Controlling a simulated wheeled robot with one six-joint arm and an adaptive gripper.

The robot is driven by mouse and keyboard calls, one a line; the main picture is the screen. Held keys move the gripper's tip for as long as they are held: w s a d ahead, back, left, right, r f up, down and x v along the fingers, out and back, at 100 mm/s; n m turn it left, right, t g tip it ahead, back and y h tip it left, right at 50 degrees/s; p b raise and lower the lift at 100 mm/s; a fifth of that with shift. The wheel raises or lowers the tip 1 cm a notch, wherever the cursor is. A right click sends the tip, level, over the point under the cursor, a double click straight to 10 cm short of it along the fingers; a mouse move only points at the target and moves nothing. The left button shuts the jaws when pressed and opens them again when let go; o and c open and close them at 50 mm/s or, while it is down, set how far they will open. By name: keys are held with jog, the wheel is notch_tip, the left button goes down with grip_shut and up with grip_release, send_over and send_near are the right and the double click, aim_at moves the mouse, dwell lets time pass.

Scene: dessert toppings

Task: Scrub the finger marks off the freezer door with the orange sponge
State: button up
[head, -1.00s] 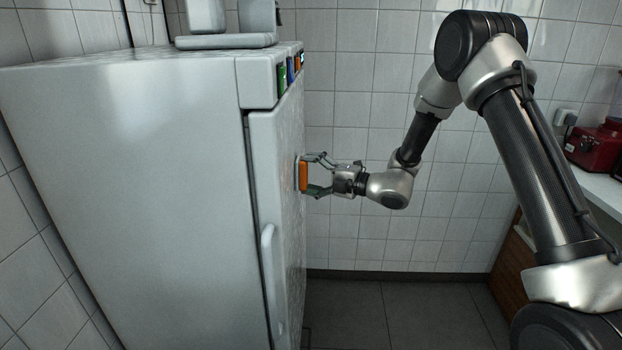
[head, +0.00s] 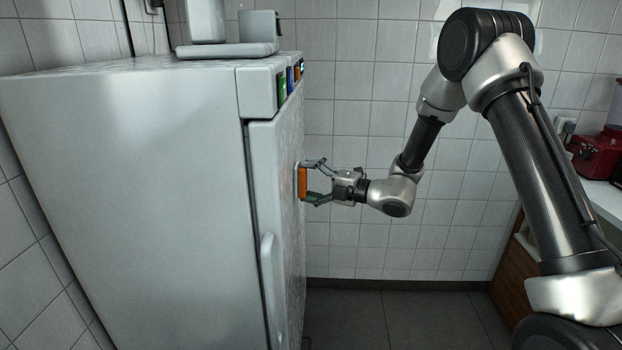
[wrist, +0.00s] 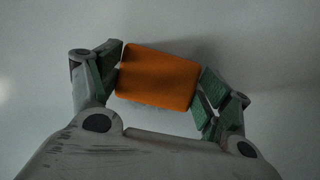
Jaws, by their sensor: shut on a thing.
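The orange sponge (head: 303,182) is between the fingers of my gripper (head: 312,183), at the upper part of the freezer door (head: 272,185). In the wrist view the sponge (wrist: 158,77) is tilted slightly, with a green finger pad of my gripper (wrist: 158,85) at each end. The gripper is shut on it. The sponge's far face is against or very close to the pale door surface (wrist: 255,35); exact contact is hidden. A faint darker smudge shows on the door at the right of the wrist view. I cannot make out clear finger marks.
The door's vertical handle (head: 270,280) lies below and left of the sponge. A pale scale-like appliance (head: 228,49) stands on top of the freezer. A red machine (head: 598,155) sits on the counter at right. Floor between is clear.

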jog(key=shift+s, duration=2.2)
jog(key=shift+r, duration=0.8)
jog(key=w, duration=0.7)
jog(key=shift+w, duration=0.35)
jog(key=shift+d, duration=0.2)
jog(key=shift+s+d, duration=0.1)
jog(key=shift+d, duration=2.85)
jog(key=shift+d, duration=1.45)
